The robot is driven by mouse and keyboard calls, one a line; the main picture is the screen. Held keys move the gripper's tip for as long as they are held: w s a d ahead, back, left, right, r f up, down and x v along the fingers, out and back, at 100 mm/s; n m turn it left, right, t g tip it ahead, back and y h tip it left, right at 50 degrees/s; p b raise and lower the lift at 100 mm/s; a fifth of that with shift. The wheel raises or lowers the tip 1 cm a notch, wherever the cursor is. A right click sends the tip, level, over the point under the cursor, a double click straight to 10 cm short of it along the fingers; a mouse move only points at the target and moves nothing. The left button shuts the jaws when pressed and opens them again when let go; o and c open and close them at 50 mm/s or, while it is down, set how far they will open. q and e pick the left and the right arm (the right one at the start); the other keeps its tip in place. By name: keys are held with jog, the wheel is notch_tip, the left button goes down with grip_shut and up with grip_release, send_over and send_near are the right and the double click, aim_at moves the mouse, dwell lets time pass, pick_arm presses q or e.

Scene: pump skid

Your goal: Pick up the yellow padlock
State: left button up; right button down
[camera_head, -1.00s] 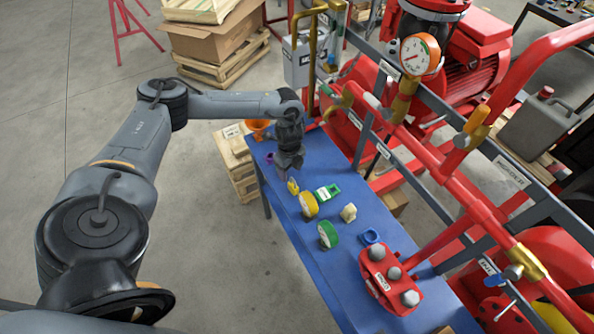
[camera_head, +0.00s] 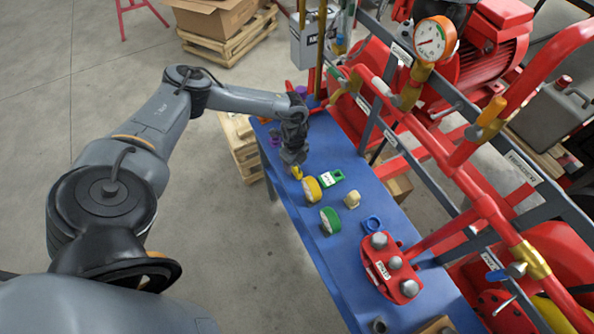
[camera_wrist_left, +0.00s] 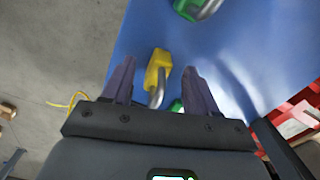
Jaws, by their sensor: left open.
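The yellow padlock (camera_head: 297,173) lies on the blue bench top, partly hidden by my left gripper (camera_head: 291,165) in the head view. In the left wrist view the padlock (camera_wrist_left: 157,68) has a yellow body and a grey shackle pointing back toward the palm. My left gripper (camera_wrist_left: 159,67) is open, with one dark finger on each side of the padlock and gaps visible on both sides. Whether the fingertips are down at its height is hard to tell. My right gripper is in neither view.
A red block with grey knobs (camera_head: 391,268) sits nearer. Red pipework (camera_head: 440,165) runs along the right.

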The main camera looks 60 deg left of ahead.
pick_arm(q)
jog(key=shift+f, duration=1.1)
jog(key=shift+c, duration=0.4)
grip_shut()
